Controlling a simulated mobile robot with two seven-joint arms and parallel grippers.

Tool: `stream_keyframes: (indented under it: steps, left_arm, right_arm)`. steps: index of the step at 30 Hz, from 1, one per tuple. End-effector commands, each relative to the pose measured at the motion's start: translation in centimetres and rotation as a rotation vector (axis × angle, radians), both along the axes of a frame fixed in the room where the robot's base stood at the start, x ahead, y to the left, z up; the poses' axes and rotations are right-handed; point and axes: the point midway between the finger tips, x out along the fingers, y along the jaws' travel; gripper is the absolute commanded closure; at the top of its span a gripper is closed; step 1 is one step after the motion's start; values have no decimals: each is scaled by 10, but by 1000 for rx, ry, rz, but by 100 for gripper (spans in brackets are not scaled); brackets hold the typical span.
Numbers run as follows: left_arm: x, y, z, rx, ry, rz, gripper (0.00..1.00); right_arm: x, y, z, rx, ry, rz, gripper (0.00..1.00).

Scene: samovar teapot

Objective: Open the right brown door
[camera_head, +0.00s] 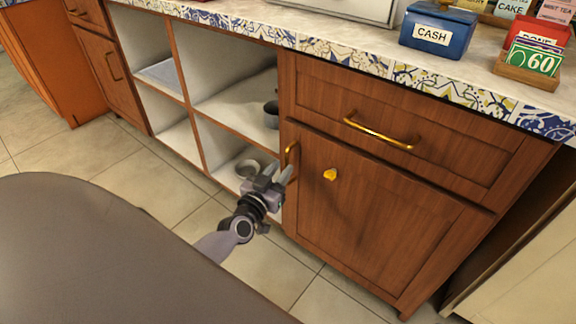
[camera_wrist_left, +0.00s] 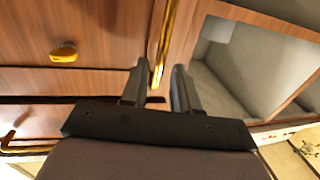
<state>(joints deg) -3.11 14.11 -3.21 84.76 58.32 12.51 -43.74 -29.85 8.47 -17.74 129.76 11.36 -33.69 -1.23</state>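The right brown door (camera_head: 385,220) is a wooden panel under a drawer and looks shut. Its upright brass handle (camera_head: 289,152) is at the left edge, and a small yellow knob-like piece (camera_head: 330,174) sits on the panel. My left gripper (camera_head: 279,170) is at the lower part of this handle. In the left wrist view, the two fingers (camera_wrist_left: 157,72) stand apart, with the brass handle (camera_wrist_left: 166,40) extending between them. Gaps show beside the handle, so the gripper is open. The yellow piece (camera_wrist_left: 64,53) also shows there. My right gripper is not in view.
A drawer (camera_head: 420,130) with a brass handle (camera_head: 378,132) is above the door. Open white shelves (camera_head: 235,85) holding dark bowls are to the left. The countertop carries a blue cash box (camera_head: 437,30) and signs. Tiled floor (camera_head: 320,300) lies clear before the door.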

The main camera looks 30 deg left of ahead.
Motion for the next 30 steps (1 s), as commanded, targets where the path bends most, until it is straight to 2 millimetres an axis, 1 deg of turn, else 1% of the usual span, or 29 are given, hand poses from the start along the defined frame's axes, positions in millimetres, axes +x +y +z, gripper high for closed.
stream_keyframes:
  steps: [1,3,9,13,20,21,23,24,30]
  left_arm:
    - [8,1,-2,-3,-2,1,70]
    - [17,2,-2,-2,-2,1,70]
    - [34,4,-1,-1,0,0,70]
    - [39,4,-1,-1,0,0,70]
    - [39,4,0,-1,1,-1,70]
    - [39,4,0,-1,1,-1,74]
    - [39,4,0,-1,1,-1,93]
    - [39,4,0,-1,1,-1,100]
    - [39,4,0,-1,1,-1,100]
  right_arm:
    - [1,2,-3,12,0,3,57]
    - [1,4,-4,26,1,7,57]
    - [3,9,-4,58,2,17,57]
    - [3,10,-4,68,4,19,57]
    - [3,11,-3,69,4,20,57]
    - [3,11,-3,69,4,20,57]
    - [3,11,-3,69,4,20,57]
    - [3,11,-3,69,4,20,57]
    - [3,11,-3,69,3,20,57]
